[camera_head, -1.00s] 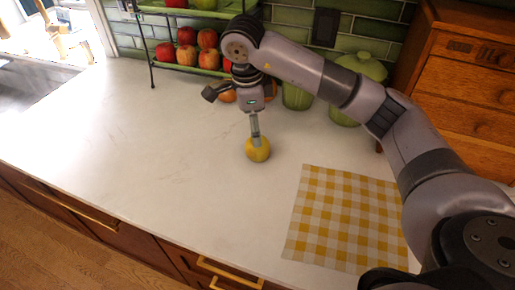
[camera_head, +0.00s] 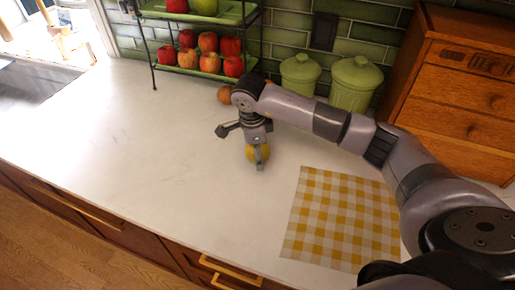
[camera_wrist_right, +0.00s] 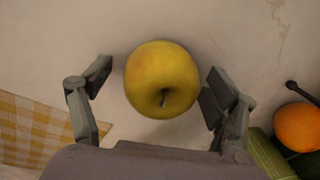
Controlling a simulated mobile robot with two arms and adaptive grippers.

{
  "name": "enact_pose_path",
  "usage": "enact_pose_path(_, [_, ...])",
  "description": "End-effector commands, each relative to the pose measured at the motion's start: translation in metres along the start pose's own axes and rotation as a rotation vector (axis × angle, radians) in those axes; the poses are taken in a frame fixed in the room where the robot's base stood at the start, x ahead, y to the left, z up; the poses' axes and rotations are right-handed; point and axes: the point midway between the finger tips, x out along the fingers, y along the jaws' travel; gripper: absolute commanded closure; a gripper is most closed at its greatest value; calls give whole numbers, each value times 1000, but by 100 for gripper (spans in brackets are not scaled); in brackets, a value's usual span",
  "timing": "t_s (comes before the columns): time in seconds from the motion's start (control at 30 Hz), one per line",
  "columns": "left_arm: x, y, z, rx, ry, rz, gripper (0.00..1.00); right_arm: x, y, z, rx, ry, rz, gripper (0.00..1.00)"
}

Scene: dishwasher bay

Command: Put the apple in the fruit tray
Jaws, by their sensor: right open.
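The yellow apple (camera_head: 250,153) rests on the white counter, partly hidden by my right gripper in the head view. In the right wrist view the apple (camera_wrist_right: 161,85) sits stem toward the camera, between the two fingers. My right gripper (camera_wrist_right: 157,80) is open around it, with a gap on the left and the right finger very near or touching; I cannot tell which. The fruit tray (camera_head: 200,74) is a two-tier green stand at the back wall, with several red apples on its lower tier and red and green fruit above. My left gripper is not in view.
An orange (camera_head: 225,94) lies by the stand's right foot. Two green lidded canisters (camera_head: 352,87) and a wooden drawer cabinet (camera_head: 465,95) stand at the back right. A yellow checked cloth (camera_head: 340,220) lies at the front right. The counter's left side is clear.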

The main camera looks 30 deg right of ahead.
Motion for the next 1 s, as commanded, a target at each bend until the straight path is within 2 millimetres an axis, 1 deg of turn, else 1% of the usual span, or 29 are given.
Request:
enact_pose_path(0.1, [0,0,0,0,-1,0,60,0,0,0,0,0,0,20])
enact_pose_path(0.17, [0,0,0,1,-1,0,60,0,0,0,0,0,1,24])
enact_pose_path(1.0, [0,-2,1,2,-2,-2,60,-1,0,0,0,0,0,80])
